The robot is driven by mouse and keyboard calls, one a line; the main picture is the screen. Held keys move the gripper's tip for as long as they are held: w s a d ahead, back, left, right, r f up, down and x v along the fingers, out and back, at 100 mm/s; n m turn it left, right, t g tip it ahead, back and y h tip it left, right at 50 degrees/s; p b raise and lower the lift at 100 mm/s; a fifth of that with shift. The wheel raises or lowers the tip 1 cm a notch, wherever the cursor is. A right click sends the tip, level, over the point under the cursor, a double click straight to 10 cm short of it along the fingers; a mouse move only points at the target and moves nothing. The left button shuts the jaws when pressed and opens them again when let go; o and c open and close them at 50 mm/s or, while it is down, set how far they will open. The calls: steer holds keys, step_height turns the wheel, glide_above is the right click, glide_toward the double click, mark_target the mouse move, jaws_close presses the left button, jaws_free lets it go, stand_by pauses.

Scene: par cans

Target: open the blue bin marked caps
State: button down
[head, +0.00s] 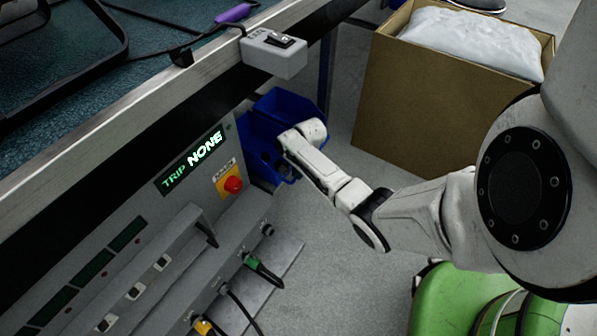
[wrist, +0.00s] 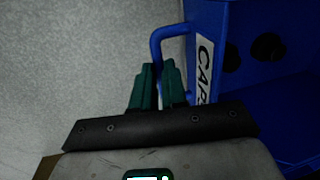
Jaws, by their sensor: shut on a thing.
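The blue bin (wrist: 207,20) has a white label on its front, of which the letters "CAP" can be read in the wrist view. A blue bow handle (wrist: 156,42) sticks out from that front. My gripper (wrist: 158,80), with dark green fingers, is shut on the handle, one finger on each side of it. Several dark round things (wrist: 268,46) show behind the labelled front. In the head view the blue bins (head: 279,104) sit under the bench end, and my gripper reaches them from the right, its fingertips hidden.
A cardboard box (head: 440,105) with a white bag stands on the floor behind my arm. The grey panel with a red button (head: 233,184) and plugged cables is left of the bins. A grey switch box (head: 274,53) hangs on the bench edge above. Bare floor (head: 330,275) lies below my arm.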

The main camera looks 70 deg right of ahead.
steer(key=s+a+p, duration=0.3)
steer(key=s+p, duration=0.6)
steer(key=s, duration=0.4)
steer(key=shift+s+p, duration=0.3)
steer(key=shift+p, duration=0.1)
steer(key=shift+a, duration=0.1)
steer(key=c, duration=1.2)
jaws_free()
steer(key=shift+o, duration=0.2)
steer(key=shift+r, duration=0.1)
step_height(320, 180, up, 10)
steer(key=s+p, duration=0.1)
steer(key=p, duration=0.5)
steer(key=shift+s+a+r, duration=0.2)
steer(key=shift+s+a, duration=0.05)
steer(key=shift+s, duration=0.15)
